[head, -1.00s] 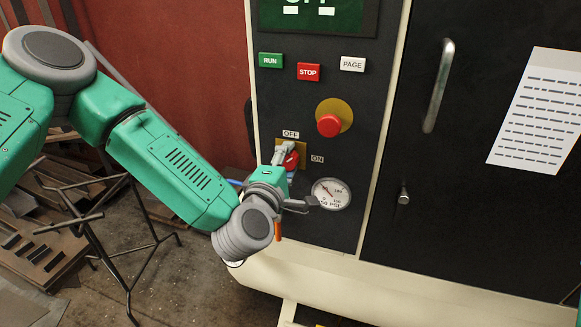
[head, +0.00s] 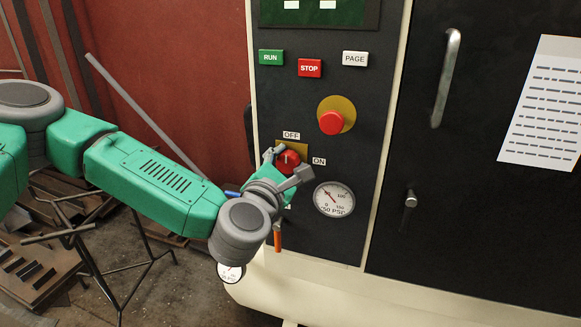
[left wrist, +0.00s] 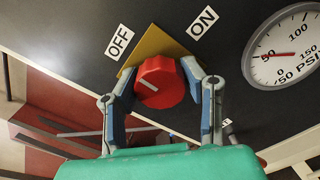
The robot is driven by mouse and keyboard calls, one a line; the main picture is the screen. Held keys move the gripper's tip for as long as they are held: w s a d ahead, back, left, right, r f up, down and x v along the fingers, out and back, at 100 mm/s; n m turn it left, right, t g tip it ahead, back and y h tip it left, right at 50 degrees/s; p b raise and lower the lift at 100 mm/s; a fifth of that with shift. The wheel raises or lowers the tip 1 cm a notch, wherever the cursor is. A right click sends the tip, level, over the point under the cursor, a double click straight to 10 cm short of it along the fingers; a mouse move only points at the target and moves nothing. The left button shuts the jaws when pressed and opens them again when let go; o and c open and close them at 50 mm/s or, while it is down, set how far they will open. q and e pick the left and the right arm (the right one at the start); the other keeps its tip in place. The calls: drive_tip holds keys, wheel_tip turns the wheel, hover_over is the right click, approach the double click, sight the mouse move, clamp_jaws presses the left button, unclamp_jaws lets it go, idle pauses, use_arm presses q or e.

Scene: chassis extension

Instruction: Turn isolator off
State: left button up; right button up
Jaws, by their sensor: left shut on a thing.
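The isolator is a red rotary knob (head: 289,159) on a yellow plate, with an OFF label (head: 291,135) above it and an ON label (head: 319,161) to its right. My left gripper (head: 280,155) is at the knob. In the left wrist view, its two fingers (left wrist: 160,85) stand on either side of the red knob (left wrist: 160,75), shut on it. A pale line marks the knob's face, lying toward its left side in that view; which label it points at is unclear. The gripper partly hides the knob in the head view. My right gripper is not in view.
A pressure gauge (head: 334,199) sits close to the right of the gripper. A red emergency button (head: 331,122) is above, with the RUN (head: 271,57), STOP (head: 310,68) and PAGE (head: 355,59) buttons higher. A black door with a handle (head: 446,78) is at right.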

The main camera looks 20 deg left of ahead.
sight(285, 168)
use_arm(q)
drive_tip(key=shift+s+a+f, duration=0.1)
drive_tip(key=shift+f, duration=0.35)
drive_tip(key=o, duration=0.9)
drive_tip(key=shift+o, duration=1.3)
drive_tip(key=shift+a, duration=0.1)
drive_tip(key=shift+r, duration=0.1)
drive_tip(key=shift+s, duration=0.2)
drive_tip(key=s, duration=0.6)
drive_tip(key=shift+a, duration=0.1)
drive_tip(key=shift+s+a+n, duration=0.15)
drive_tip(key=shift+s+n, duration=0.15)
drive_tip(key=shift+s, duration=0.15)
